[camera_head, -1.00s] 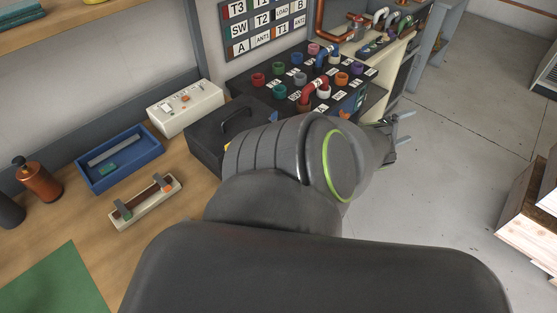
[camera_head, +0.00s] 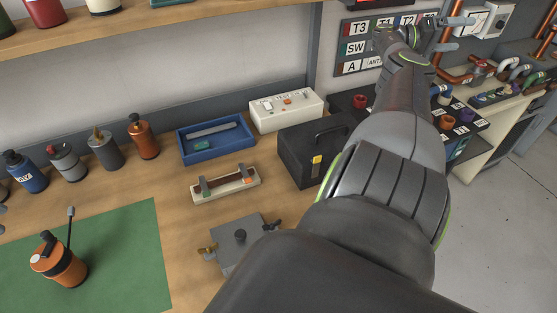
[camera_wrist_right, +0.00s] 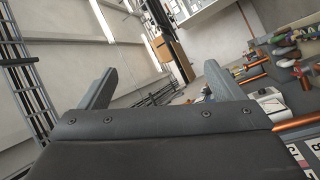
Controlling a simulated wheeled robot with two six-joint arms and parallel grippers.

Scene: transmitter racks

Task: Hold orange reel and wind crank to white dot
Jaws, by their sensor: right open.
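The orange reel (camera_head: 58,262) stands on the green mat (camera_head: 135,245) at the lower left of the head view. It has a black top, and a thin dark crank rod (camera_head: 70,228) with a small knob rises beside it. My right gripper (camera_head: 453,33) is raised high in front of the label board, far to the right of the reel. It is open and empty; its spread fingers (camera_wrist_right: 165,90) also show in the right wrist view. Small grey tips, perhaps my left gripper (camera_head: 3,218), show at the left edge, left of the reel.
Several bottles (camera_head: 105,150) stand behind the mat. A blue tray (camera_head: 215,153), a white box (camera_head: 287,110), a black case (camera_head: 305,158) and a grey plate with clamps (camera_head: 240,245) are on the bench. A shelf (camera_head: 170,38) overhangs the back.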

